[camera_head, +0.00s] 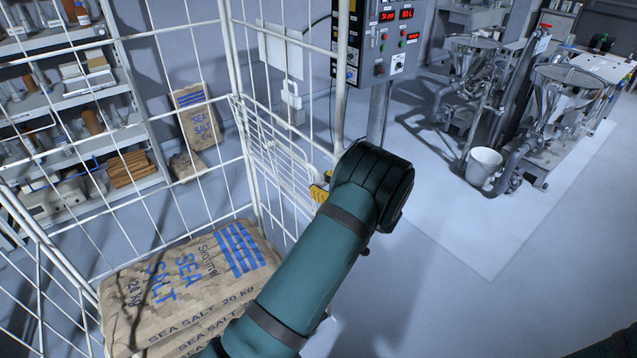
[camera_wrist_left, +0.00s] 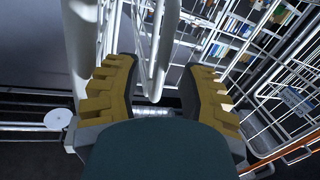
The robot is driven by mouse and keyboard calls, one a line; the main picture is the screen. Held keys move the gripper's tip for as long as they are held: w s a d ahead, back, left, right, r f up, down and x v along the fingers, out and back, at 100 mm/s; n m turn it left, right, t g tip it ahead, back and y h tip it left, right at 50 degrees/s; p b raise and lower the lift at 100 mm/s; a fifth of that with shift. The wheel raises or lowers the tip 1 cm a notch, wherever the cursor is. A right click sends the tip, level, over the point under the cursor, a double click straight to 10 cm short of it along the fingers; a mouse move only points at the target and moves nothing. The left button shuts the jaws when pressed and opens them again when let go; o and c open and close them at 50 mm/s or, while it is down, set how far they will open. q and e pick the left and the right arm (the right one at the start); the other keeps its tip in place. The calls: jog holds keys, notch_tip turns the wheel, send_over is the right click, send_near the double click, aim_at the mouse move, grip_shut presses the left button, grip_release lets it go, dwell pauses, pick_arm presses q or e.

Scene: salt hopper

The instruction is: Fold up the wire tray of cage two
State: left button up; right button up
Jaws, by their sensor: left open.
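A white wire cage (camera_head: 233,97) fills the left of the head view, with salt sacks (camera_head: 190,280) stacked inside low down. A narrower, denser wire panel (camera_head: 283,168) hangs along its right side; I cannot tell for sure whether it is the wire tray or how far it is folded. My left gripper (camera_head: 321,188) is at that panel's right end, mostly hidden by my own wrist; only yellow finger parts show. In the left wrist view the gripper (camera_wrist_left: 160,72) is open, with white cage tubes (camera_wrist_left: 160,45) between and beyond its yellow fingers. My right gripper is out of view.
A control box (camera_head: 385,40) on a post stands just beyond the cage. Shelves (camera_head: 75,100) line the left wall, and another salt sack (camera_head: 197,118) leans behind the cage. Hopper machines (camera_head: 560,90) and a white bucket (camera_head: 484,166) stand right.

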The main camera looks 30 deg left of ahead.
pick_arm(q)
jog(key=s+d, duration=0.2)
jog(key=d, duration=0.8)
jog(key=shift+r, duration=0.15)
jog(key=shift+d, duration=0.1)
